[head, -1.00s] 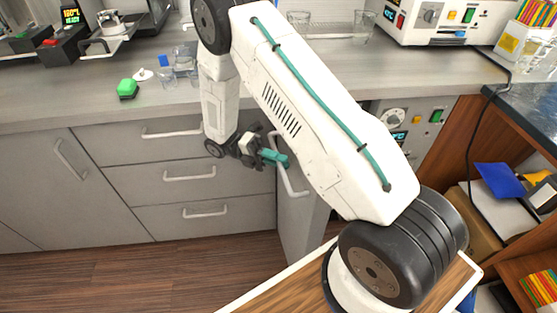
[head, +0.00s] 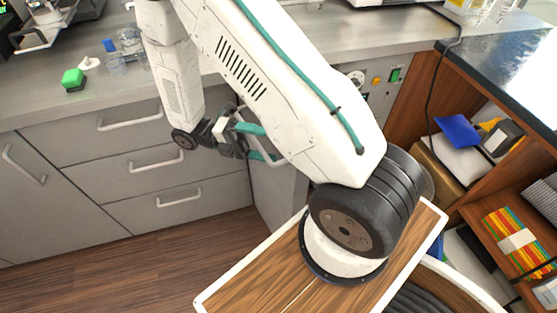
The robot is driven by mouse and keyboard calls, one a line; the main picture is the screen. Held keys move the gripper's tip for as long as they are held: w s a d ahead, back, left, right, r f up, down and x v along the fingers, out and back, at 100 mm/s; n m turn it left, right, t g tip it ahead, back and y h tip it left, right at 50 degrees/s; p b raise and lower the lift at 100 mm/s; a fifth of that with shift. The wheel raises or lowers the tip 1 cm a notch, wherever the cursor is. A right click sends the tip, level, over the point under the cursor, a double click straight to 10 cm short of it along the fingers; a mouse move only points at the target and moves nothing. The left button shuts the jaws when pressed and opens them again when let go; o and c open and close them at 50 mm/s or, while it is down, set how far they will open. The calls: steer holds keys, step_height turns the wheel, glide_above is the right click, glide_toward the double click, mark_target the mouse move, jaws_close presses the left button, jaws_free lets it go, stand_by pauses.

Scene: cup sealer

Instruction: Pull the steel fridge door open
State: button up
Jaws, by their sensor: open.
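The grey steel fridge door (head: 278,205) is below the counter, right of the drawers. It appears to stand ajar, angled out from the cabinet front. Its pale bar handle (head: 274,161) is partly hidden by my gripper and forearm. My gripper (head: 259,143) has its two teal fingers apart, one above the other, at the handle. I cannot tell whether the bar lies between the fingers or whether they touch it. My arm hides the upper part of the door and the fridge opening.
Closed drawers (head: 155,165) with bar handles are left of the door. A green-topped item (head: 73,79) and clear cups (head: 130,42) stand on the counter (head: 60,108). A wooden shelf unit (head: 425,115) is at the right. The floor (head: 150,270) is clear at front left.

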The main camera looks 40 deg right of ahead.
mark_target(280, 163)
steer(key=shift+o, duration=1)
steer(key=s, duration=0.4)
steer(key=shift+s+a+r, duration=0.2)
steer(key=shift+a+r, duration=0.05)
steer(key=shift+r, duration=0.1)
steer(key=shift+s+a+r, duration=0.15)
steer(key=shift+s, duration=1.1)
steer(key=c, duration=1.1)
steer(key=shift+o, duration=0.2)
steer(key=shift+s, duration=0.35)
